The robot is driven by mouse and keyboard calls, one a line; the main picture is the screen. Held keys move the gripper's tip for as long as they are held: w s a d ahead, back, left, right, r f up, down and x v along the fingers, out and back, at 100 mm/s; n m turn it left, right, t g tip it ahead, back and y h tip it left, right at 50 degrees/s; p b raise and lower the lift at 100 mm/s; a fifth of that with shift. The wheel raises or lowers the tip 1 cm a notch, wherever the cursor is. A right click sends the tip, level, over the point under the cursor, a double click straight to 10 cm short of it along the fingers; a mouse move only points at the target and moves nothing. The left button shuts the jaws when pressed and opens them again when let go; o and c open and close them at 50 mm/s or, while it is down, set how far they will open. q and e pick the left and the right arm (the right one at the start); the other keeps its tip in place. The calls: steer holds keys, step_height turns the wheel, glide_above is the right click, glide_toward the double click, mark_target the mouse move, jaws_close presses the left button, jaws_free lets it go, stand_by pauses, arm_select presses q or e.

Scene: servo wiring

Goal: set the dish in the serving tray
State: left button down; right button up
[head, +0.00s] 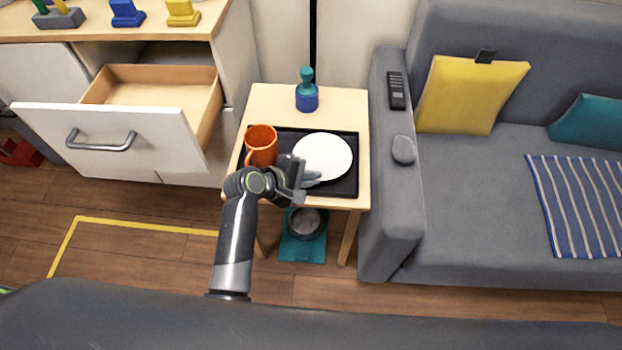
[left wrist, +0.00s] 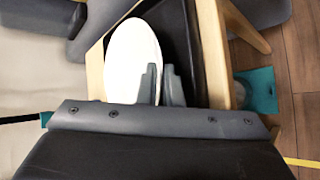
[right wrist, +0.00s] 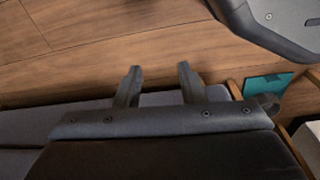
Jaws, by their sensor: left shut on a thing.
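The dish is a round white plate (head: 322,153) over the right part of the black serving tray (head: 346,186), which lies on a small wooden side table. My left gripper (head: 308,178) is shut on the plate's near edge. The plate (left wrist: 132,55) also shows in the left wrist view, with the fingers (left wrist: 160,84) at its rim and the dark tray (left wrist: 182,40) beside it. I cannot tell whether the plate touches the tray floor. My right gripper (right wrist: 158,86) shows only in the right wrist view, open and empty above the floor.
An orange mug (head: 262,146) stands on the tray's left part. A blue and teal bottle (head: 307,94) stands behind the tray. A grey sofa (head: 388,200) borders the table on the right. An open drawer (head: 150,95) is at the left. A bowl (head: 306,223) sits below the table.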

arm_select(q)
steer(key=c, duration=1.9)
jaws_free()
arm_select(e)
steer(key=shift+r, duration=0.15)
